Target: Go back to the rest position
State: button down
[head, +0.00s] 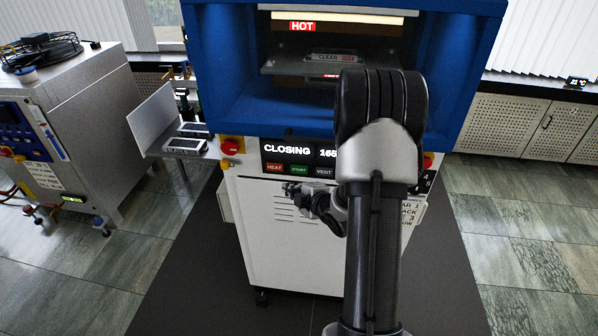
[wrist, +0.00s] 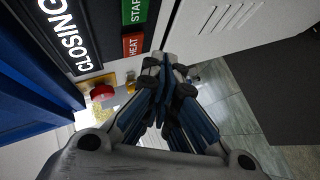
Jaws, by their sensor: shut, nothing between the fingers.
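My gripper (wrist: 165,85) is shut and empty in the wrist view, its fingertips together in front of the press's white front. In the head view my gripper (head: 290,188) is small and dark, just below the button row and left of my arm. The blue-framed press (head: 225,60) stands straight ahead. Its display (head: 287,149) reads "CLOSING" and a number starting with 16, the rest hidden by my arm. Below it are the red HEAT (head: 274,168), green START (head: 299,169) and dark VENT (head: 323,171) buttons. HEAT and START also show beside my gripper in the wrist view.
Red stop knobs (head: 232,145) flank the press panel. A side shelf with a white panel (head: 158,118) juts out at left. A grey machine cabinet (head: 80,130) stands farther left. A red HOT sign (head: 302,26) is lit inside the press. Tiled floor at right (head: 520,230) is clear.

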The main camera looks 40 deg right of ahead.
dwell(0.8)
jog(key=s+a+r+m+g+h, duration=0.1)
jog(key=s+a+r+m+g, duration=0.15)
jog(key=a+r, duration=0.4)
jog(key=s+a+r+m+g, duration=0.1)
jog(key=a+r+m, duration=0.35)
jog(key=r, duration=0.35)
jog(key=s+a+r+m+g+y, duration=0.1)
jog(key=s+a+r+m+g, duration=0.1)
jog(key=s+a, duration=0.7)
jog(key=s+a+r+m+g+y, duration=0.2)
jog(key=s+a+m, duration=0.1)
jog(key=s+a, duration=0.6)
jog(key=s, duration=0.4)
jog(key=shift+s+a+r+g, duration=0.15)
jog(key=shift+s+a+g, duration=0.15)
jog(key=shift+s+g, duration=0.1)
dwell(1.1)
